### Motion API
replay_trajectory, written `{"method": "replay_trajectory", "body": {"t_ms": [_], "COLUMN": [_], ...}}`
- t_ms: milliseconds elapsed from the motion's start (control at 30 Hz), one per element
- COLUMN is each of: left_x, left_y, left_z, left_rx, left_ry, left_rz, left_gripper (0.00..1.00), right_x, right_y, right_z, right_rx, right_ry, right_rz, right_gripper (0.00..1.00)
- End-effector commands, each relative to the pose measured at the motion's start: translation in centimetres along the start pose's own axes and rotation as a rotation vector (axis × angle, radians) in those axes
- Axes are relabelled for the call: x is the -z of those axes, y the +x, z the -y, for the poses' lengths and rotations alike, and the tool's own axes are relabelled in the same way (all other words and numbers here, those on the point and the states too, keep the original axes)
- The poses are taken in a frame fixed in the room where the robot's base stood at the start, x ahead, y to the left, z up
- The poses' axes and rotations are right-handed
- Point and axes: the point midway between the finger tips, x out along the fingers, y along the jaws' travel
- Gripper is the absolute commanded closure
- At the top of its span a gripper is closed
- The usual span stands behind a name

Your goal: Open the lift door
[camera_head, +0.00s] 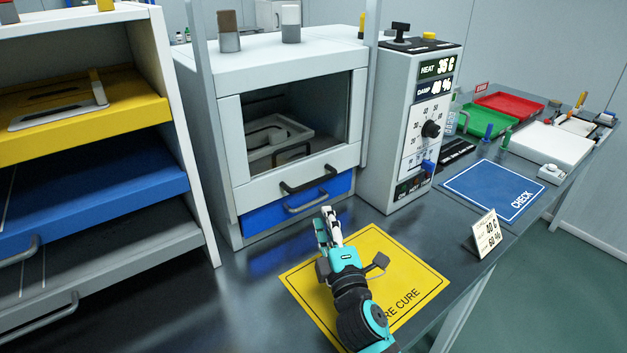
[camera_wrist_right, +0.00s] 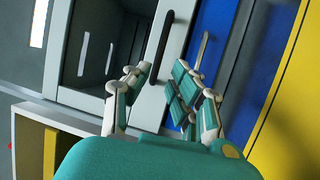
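The lift door (camera_head: 262,190) is the pale-framed front of the white cabinet, with a dark window above its lower rail. It looks down. A dark bar handle (camera_head: 308,180) sits on the lower rail; the handle also shows in the right wrist view (camera_wrist_right: 160,47). My right gripper (camera_head: 327,216) is in front of the cabinet, low and over the yellow mat's back edge. In the right wrist view its fingers (camera_wrist_right: 158,85) are apart and empty, with the dark handle ahead of the gap, not visibly touched. My left gripper is not in view.
A blue drawer (camera_head: 262,221) with a grey handle lies under the door. The control box (camera_head: 405,125) stands close on the right, a shelf unit with coloured trays (camera_head: 75,200) on the left. A yellow mat (camera_head: 405,270) and a small sign (camera_head: 483,235) are in front.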

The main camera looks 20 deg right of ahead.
Motion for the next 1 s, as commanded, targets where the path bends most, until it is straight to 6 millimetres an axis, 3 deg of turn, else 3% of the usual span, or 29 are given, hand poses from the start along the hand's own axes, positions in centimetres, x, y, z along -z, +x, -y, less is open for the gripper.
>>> {"method": "replay_trajectory", "body": {"t_ms": [300,500,700,1000], "left_x": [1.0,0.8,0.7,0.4], "left_y": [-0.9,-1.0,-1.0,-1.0], "left_z": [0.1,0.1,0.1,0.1], "left_rx": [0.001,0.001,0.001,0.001], "left_ry": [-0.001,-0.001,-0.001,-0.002], "left_rz": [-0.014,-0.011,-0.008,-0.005], "left_gripper": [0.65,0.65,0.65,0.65], "right_x": [0.0,0.0,0.0,0.0], "right_y": [7.2,10.3,11.7,11.9], "right_z": [-0.2,-0.1,0.0,0.0], "right_rx": [-0.002,-0.001,0.001,0.0], "right_ry": [0.0,0.001,0.001,0.001], "right_rz": [0.001,0.0,0.001,0.001], "right_gripper": [0.77,0.77,0.77,0.79]}}
